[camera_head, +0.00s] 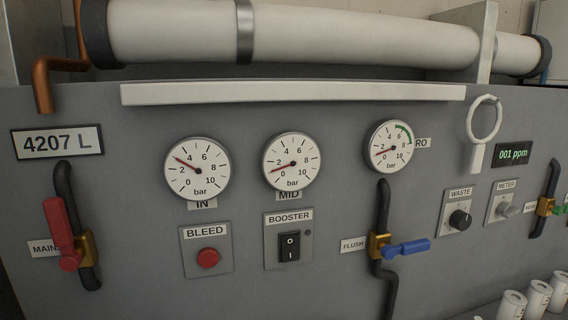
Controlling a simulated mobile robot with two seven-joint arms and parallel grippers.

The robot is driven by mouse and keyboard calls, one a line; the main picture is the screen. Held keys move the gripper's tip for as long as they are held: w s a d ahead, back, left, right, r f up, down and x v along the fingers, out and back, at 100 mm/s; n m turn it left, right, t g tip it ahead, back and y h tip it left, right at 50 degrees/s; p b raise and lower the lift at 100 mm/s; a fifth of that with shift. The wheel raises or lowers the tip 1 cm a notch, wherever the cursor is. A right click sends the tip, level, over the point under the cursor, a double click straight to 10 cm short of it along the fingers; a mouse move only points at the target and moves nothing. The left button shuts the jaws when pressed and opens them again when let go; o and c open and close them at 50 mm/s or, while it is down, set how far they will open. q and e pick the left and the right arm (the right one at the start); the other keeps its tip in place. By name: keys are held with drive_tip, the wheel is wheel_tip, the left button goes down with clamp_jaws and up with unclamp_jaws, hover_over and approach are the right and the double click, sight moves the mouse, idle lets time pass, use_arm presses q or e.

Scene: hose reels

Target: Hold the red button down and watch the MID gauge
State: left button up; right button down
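The red button (207,258) sits on a plate labelled BLEED at the lower left of the panel. Nothing touches it. The MID gauge (292,161) is a round white dial in bar, above and right of the button. Its red needle points left and slightly down, low on the scale, roughly between 0 and 2. Its MID label (289,195) is partly covered by the dial's lower rim. Neither of my grippers is in view.
The IN gauge (198,169) reads about 3 bar. The BOOSTER switch (290,246) is right of the button. A red-handled valve (62,230) stands left and a blue-handled valve (405,248) right. A ledge (290,93) juts out above. White cylinders (537,298) stand lower right.

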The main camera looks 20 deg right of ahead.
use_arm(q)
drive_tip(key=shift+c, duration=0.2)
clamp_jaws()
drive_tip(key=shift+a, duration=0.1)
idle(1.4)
